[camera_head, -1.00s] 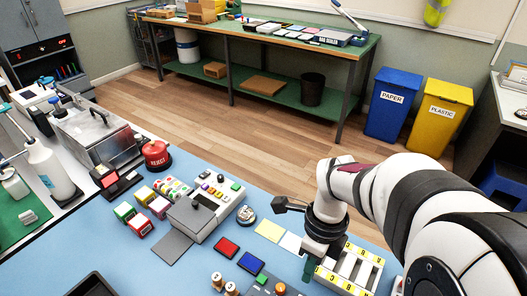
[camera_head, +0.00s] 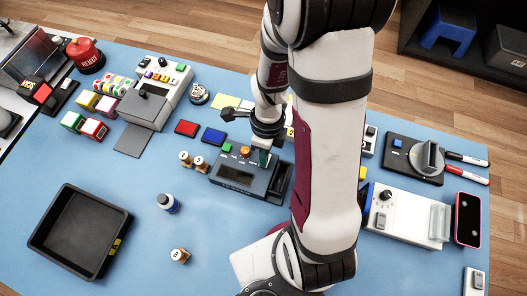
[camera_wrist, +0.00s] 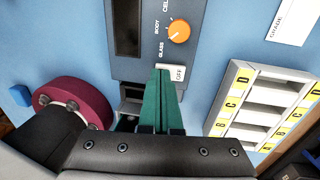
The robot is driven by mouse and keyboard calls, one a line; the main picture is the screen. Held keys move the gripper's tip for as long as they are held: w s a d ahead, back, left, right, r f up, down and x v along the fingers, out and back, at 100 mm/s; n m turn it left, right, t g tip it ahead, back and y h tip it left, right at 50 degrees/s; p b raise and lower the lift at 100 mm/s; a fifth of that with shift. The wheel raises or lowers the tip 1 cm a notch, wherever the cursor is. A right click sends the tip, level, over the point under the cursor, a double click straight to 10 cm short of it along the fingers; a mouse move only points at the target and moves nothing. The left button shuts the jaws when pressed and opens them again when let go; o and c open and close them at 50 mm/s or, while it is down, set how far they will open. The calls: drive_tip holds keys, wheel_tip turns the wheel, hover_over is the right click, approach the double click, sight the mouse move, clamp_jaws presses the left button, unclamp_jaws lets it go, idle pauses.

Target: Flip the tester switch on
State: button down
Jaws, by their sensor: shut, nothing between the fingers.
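Below the dial is a white switch (camera_wrist: 178,73) whose visible face reads OFF. My gripper (camera_wrist: 160,72) has its green fingers shut and empty, with the tips right at the switch's left edge; I cannot tell if they touch. In the head view my gripper (camera_head: 264,157) is over the tester's upper right part.
In the wrist view a white rack (camera_wrist: 260,106) with yellow letter labels stands close to the right of my fingers. Red (camera_head: 186,128) and blue (camera_head: 213,136) pads lie behind the tester. A black tray (camera_head: 80,232) stands at front left.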

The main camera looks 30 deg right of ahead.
drive_tip(key=shift+a+f, duration=0.1)
drive_tip(key=shift+f, duration=0.1)
drive_tip(key=shift+w+d+r, duration=0.15)
drive_tip(key=shift+w+d, duration=0.4)
drive_tip(key=shift+d, duration=0.05)
wheel_tip(320, 180, up, 14)
drive_tip(key=w+d, duration=0.1)
drive_tip(key=shift+w+d, duration=0.15)
drive_tip(key=shift+d, duration=0.05)
